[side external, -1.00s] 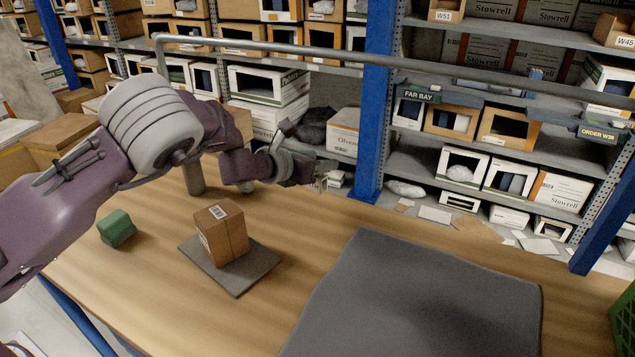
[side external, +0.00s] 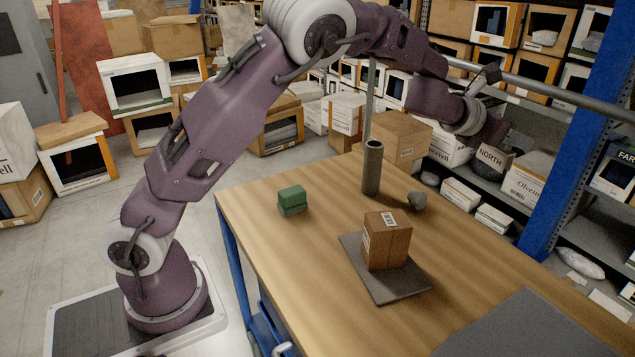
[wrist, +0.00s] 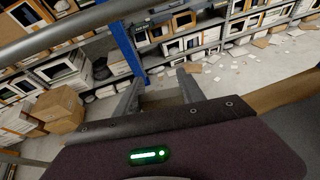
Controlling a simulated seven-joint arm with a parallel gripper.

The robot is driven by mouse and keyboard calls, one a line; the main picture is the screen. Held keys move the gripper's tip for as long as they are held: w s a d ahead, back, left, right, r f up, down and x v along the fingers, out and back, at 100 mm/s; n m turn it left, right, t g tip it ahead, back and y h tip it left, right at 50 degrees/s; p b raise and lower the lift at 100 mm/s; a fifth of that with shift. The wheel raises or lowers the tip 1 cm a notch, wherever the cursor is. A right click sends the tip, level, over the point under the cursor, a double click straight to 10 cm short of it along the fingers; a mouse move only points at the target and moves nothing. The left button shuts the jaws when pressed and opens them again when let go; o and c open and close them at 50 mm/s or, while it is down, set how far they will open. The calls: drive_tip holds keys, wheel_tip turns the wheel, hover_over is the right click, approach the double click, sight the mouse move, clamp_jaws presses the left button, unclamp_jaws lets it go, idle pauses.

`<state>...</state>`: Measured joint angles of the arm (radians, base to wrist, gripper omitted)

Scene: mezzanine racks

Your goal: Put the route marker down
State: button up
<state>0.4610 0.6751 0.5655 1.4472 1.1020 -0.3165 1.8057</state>
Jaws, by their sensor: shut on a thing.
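The route marker (side external: 493,159) looks like a small grey-tan piece lettered NORTH. It hangs at the end of my arm in the side external view, in front of the shelf boxes. My gripper (side external: 491,148) is shut on it and is raised near the far edge of the wooden table (side external: 300,255). In the wrist view the two fingers of my gripper (wrist: 158,94) stand apart, with a dull brown-grey surface between them. The marker's lower edge blends with a dark bundle behind it, so its full shape is hard to tell.
A cardboard box (side external: 388,242) stands on a dark square pad (side external: 397,288). Also on the table are a green block (side external: 291,200), an upright grey cylinder (side external: 371,168), a grey stone (side external: 417,201) and a large grey mat (side external: 520,328). A metal rail (side external: 540,93) and blue post (side external: 575,140) stand beyond.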

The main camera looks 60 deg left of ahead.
drive_tip(key=a+y, duration=0.1)
drive_tip(key=a, duration=1.3)
drive_tip(key=s+a+n, duration=0.1)
drive_tip(key=s+a, duration=0.4)
drive_tip(key=a, duration=0.4)
drive_tip(key=s+a+y, duration=0.1)
drive_tip(key=s+a, duration=0.5)
drive_tip(key=a, duration=0.2)
drive_tip(key=s+a+n, duration=0.1)
drive_tip(key=s+a, duration=0.4)
drive_tip(key=a, duration=0.4)
drive_tip(key=f, duration=2.1)
drive_tip(key=shift+s+a, duration=0.25)
drive_tip(key=shift+f, duration=0.2)
drive_tip(key=o, duration=1.3)
